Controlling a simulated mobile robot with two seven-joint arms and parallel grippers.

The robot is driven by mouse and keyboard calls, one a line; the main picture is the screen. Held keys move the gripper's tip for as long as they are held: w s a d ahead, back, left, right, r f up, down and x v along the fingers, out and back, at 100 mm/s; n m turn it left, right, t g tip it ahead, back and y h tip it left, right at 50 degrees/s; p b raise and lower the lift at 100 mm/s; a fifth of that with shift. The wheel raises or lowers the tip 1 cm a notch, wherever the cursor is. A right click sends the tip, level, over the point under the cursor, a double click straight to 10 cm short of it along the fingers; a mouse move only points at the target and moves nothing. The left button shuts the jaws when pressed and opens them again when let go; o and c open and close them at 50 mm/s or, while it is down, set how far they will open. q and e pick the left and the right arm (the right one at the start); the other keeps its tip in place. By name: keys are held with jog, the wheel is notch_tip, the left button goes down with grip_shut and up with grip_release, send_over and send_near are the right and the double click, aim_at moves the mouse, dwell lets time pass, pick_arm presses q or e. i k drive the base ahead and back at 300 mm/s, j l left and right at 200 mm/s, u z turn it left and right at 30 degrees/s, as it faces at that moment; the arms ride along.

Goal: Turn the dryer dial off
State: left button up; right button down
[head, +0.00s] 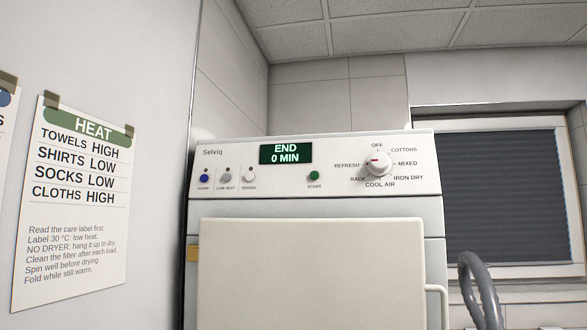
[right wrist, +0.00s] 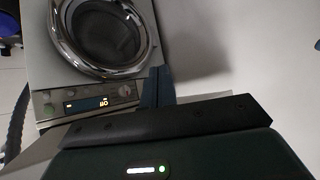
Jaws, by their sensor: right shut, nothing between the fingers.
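The white dryer (head: 313,265) stands in the middle of the head view, its control panel at the top. The round white dial (head: 378,164) is at the panel's right. Its red mark sits on the left side, toward REFRESH; OFF is at the top of the dial. The green display (head: 285,153) reads END 0 MIN. The head view shows neither gripper. In the right wrist view, my right gripper (right wrist: 158,72) shows dark blue fingers, shut and empty, apart from the dial, which is not seen there.
The right wrist view shows a front-loading machine with a round door (right wrist: 103,37) and a lit display (right wrist: 87,104). In the head view, a grey hose (head: 479,283) stands right of the dryer, below a shaded window (head: 503,190). A HEAT notice (head: 78,195) hangs left.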

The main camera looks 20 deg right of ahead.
aim_at(379, 164)
jog(key=k+l+z, duration=0.1)
jog(key=l+z, duration=0.15)
jog(key=l, duration=0.45)
jog(key=l+z, duration=0.2)
jog(key=l, duration=0.55)
jog(key=k, duration=0.05)
